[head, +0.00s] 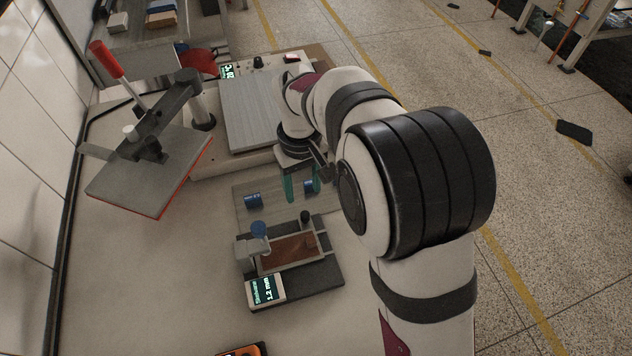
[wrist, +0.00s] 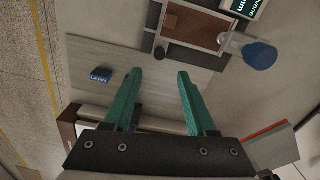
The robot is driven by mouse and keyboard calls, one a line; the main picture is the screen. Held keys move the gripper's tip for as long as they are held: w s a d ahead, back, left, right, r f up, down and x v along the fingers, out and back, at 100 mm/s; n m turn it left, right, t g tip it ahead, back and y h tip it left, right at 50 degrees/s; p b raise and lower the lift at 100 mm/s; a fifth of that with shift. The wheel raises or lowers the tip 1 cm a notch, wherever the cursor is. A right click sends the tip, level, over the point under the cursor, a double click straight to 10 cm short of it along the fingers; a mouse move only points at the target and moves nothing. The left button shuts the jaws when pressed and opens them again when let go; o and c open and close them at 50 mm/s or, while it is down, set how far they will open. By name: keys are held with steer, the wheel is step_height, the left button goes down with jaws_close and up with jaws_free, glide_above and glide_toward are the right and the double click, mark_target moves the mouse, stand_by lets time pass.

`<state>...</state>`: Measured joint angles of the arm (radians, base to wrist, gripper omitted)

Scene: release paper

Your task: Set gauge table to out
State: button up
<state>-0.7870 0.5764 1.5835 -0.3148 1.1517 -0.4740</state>
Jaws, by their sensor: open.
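The gauge (head: 325,275) is a dark-based device on the bench with a lit display (head: 266,290). Its brown plate (head: 288,252), which looks like the gauge table, lies in a grey frame between a blue-topped post (head: 258,230) and a black knob (head: 305,217). In the wrist view the brown plate (wrist: 193,26) is at the top, with the blue top (wrist: 259,56) to its right. My gripper (head: 302,192) has teal fingers, open and empty, above the grey board behind the gauge. In the wrist view my gripper (wrist: 160,73) is apart from the gauge.
A press with a red handle (head: 106,60) and a tilted plate (head: 150,180) stands at left. A flat machine (head: 250,115) is behind. The bench front left is mostly clear.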

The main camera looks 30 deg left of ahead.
mark_target(305, 214)
step_height(305, 214, down, 10)
steer(key=shift+r, duration=0.25)
steer(key=shift+c, duration=0.3)
jaws_close()
